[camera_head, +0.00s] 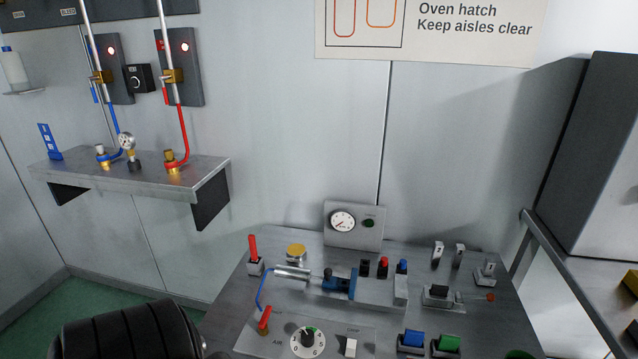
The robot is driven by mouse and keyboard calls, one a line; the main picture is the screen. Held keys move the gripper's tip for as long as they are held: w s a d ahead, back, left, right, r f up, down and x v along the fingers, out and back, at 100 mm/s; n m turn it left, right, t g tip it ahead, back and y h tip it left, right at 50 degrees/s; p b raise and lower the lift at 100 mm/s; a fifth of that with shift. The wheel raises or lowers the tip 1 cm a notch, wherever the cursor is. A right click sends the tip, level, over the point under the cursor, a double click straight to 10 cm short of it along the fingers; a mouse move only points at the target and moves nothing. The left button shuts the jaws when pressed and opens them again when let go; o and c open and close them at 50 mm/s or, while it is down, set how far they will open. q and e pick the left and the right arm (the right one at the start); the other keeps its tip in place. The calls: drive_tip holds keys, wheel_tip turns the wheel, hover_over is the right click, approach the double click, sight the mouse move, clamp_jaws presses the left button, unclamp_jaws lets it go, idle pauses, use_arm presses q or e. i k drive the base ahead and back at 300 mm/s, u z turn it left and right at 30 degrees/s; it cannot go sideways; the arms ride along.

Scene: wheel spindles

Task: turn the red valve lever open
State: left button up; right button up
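A small red lever (264,319) stands tilted on a brass valve at the front left of the grey bench panel, where a blue hose ends. Another red lever (253,248) stands nearly upright on a small light base at the bench's back left. On the wall, a red handle (165,95) hangs down along the red pipe beside a brass valve body (173,76). I cannot tell from this view which positions are open. Neither of my grippers is in view, and nothing is seen touching these levers.
The grey bench (430,264) carries a gauge box (353,225), a dial (308,342), blue (413,339) and green (447,343) buttons, and switches. A wall shelf (205,172) with pipe fittings is at left. A dark cabinet (607,150) stands at right.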

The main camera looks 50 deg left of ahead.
sight(262, 325)
drive_tip(key=k, duration=0.5)
drive_tip(key=u, duration=0.85)
drive_tip(key=i, duration=0.5)
drive_tip(key=u, duration=0.5)
